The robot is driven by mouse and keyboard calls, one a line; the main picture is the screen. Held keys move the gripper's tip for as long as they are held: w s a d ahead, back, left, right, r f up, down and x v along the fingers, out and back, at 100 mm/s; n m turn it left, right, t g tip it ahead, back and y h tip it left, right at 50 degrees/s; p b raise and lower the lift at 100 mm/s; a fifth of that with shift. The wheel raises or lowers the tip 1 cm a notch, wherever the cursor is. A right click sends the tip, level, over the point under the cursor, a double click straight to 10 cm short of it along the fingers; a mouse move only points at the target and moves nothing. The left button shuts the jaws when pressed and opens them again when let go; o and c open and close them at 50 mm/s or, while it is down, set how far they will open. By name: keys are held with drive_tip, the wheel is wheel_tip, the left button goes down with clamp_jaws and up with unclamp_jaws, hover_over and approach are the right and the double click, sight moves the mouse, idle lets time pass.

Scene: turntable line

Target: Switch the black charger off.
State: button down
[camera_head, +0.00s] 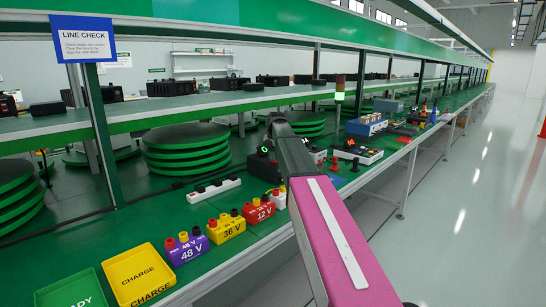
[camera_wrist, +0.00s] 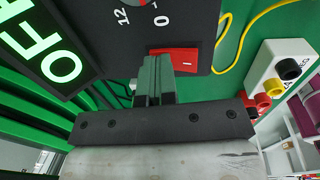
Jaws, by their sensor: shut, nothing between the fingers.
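The black charger (camera_wrist: 195,20) fills the top of the wrist view. Its face carries white marks, among them 12 and 0, and part of a red dial at the top edge. A red rocker switch (camera_wrist: 185,60) with a white line mark sits low on it. My gripper (camera_wrist: 155,70) is shut and empty, its fingertips right by the left end of the switch; I cannot tell whether they touch. A dark panel (camera_wrist: 40,45) at the left glows with letters that appear to read OFF. In the head view the charger (camera_head: 261,167) is partly hidden by my arm.
Yellow (camera_head: 227,229), purple (camera_head: 188,252) and red (camera_head: 258,212) voltage blocks line the front of the green bench. A white socket strip (camera_head: 213,190) lies behind them. Stacked green turntables (camera_head: 186,150) stand at the back left. A yellow cable (camera_wrist: 240,40) runs beside the charger.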

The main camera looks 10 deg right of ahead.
drive_tip(key=shift+s+d+f, duration=0.1)
drive_tip(key=shift+s+d+r, duration=0.25)
drive_tip(key=shift+s+d, duration=0.15)
drive_tip(key=shift+s, duration=0.15)
drive_tip(key=shift+r, duration=0.1)
